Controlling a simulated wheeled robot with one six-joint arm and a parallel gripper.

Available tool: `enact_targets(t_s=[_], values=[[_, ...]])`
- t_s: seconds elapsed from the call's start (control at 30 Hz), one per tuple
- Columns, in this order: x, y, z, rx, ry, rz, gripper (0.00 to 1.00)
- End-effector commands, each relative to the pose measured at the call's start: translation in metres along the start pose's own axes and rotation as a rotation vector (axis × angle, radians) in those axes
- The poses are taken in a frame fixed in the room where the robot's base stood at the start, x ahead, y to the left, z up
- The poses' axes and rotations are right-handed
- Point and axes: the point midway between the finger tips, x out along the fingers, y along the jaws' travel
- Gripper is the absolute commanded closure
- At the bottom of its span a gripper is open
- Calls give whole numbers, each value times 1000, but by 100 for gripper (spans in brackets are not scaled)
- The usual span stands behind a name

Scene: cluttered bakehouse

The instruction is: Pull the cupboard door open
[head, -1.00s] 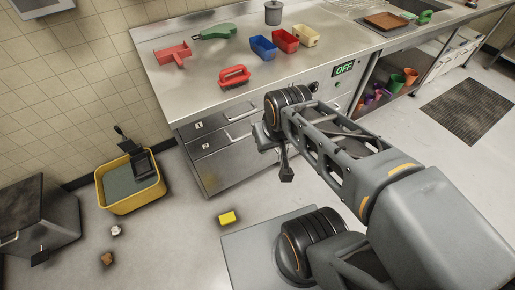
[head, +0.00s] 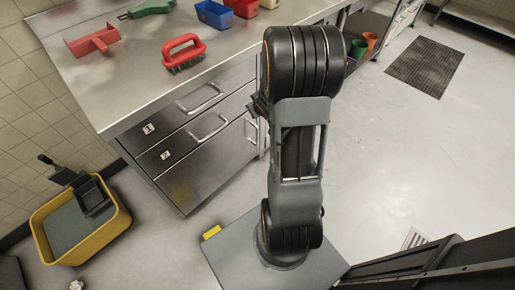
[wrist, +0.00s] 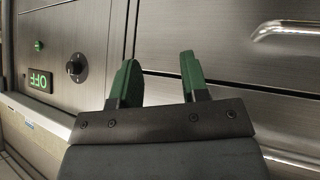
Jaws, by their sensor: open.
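The cupboard door (head: 205,172) is the plain steel front below the two numbered drawers in the head view. It looks shut. Its bar handle (head: 252,130) is near the door's right edge, close beside my arm in the picture. My gripper is mostly hidden behind my arm in the head view. In the wrist view my gripper (wrist: 160,68) has its two green fingers apart with nothing between them. It faces the steel unit's front, apart from any handle. The door handle cannot be made out for certain in the wrist view.
Drawers 1 (head: 185,112) and 2 (head: 200,138) are shut, with protruding bar handles. An upside-down OFF display (wrist: 39,80) and a black knob (wrist: 76,68) show in the wrist view. A yellow tub (head: 118,222) stands left. A red brush (head: 182,50) lies on the counter.

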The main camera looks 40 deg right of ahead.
Motion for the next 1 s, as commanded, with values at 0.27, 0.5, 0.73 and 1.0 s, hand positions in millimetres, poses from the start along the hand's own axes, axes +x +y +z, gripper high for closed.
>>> enact_targets(t_s=[0.27,0.5,0.73,1.0], values=[[139,4,150,68,233,-111,59],[170,-5,210,145,373,-177,59],[189,-10,216,166,416,-195,59],[235,-19,196,165,418,-196,59]])
